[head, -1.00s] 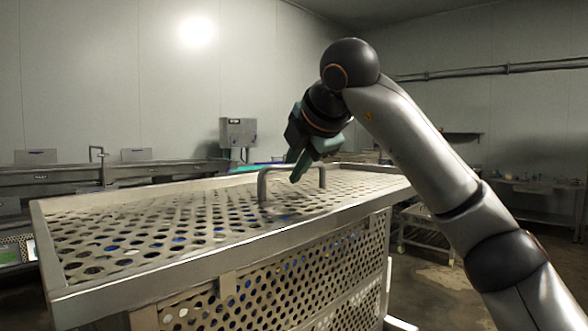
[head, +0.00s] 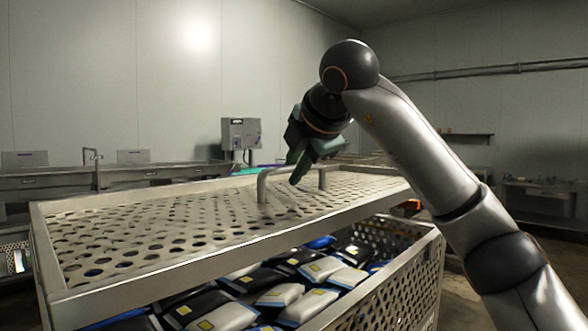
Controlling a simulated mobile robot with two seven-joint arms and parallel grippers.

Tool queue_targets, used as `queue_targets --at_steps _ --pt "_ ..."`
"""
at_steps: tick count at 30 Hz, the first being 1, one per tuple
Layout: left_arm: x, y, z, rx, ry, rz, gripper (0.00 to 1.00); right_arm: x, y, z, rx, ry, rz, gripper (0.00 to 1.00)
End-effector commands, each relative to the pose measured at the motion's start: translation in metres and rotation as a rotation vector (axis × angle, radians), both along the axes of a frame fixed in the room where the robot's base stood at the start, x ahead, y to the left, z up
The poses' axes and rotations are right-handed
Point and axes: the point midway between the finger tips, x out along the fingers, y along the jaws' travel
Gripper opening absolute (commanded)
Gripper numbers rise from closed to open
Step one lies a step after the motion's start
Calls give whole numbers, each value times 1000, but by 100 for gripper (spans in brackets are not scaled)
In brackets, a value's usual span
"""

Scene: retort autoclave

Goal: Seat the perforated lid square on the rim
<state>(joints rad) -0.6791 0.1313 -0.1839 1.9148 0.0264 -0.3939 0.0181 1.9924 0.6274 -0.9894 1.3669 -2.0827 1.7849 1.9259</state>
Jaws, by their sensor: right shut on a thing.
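The perforated lid (head: 150,277) is a grey metal tray-like plate with round holes and a raised edge. It hangs above the perforated basket (head: 400,288), with a clear gap between its near edge and the basket rim. My right gripper (head: 298,168) is shut on the lid's bar handle (head: 262,188). The basket's right corner juts out past the lid in the view. Several black, white and blue pouches (head: 283,295) show inside the basket. The lid hides the basket's far and left rim. My left gripper is out of view.
A long metal bench (head: 60,182) runs along the back left, with a grey control box (head: 240,133) on the wall behind. A shelf (head: 465,138) and another bench (head: 540,195) stand at the right. Some floor is clear right of the basket.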

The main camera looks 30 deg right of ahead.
Motion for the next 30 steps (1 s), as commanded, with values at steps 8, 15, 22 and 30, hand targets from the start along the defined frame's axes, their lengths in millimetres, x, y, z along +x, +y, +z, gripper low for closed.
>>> queue_targets --at_steps 8,15,22,30 --pt "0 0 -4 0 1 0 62 -1 0 1 3 -13 2 0" --pt "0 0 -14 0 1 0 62 -1 0 -11 2 -13 1 0" --pt "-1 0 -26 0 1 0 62 -1 0 -27 2 -13 1 0" --pt "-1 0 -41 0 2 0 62 -1 0 -44 2 -13 1 0"
